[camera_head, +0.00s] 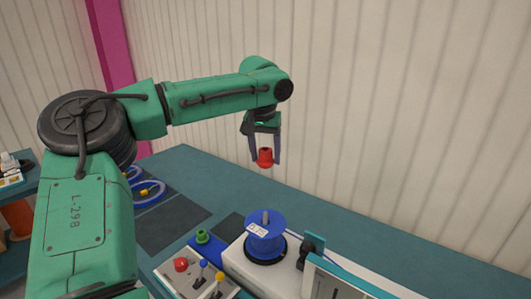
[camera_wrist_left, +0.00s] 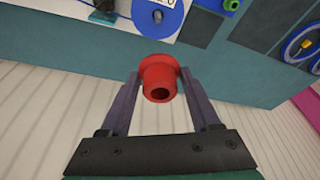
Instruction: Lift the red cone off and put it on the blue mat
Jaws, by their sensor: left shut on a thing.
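My left gripper (camera_head: 264,160) is shut on the red cone (camera_head: 265,157) and holds it in the air over the far part of the table. In the left wrist view the red cone (camera_wrist_left: 159,80) sits between the two fingers, its hollow end facing the camera. The blue mat (camera_head: 209,250) lies on the table, lower and to the left of the cone in the head view, with a green cone (camera_head: 202,237) on it. A blue reel (camera_head: 265,238) with a white label stands on a white base, its grey spindle top bare. My right gripper is not in view.
A control box (camera_head: 183,280) with a red button and levers stands in front of the blue mat. Dark mats (camera_head: 168,231) and blue cable coils (camera_head: 150,192) lie to the left. A ribbed wall (camera_head: 400,110) rises behind the table (camera_head: 350,222). The table's back right is clear.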

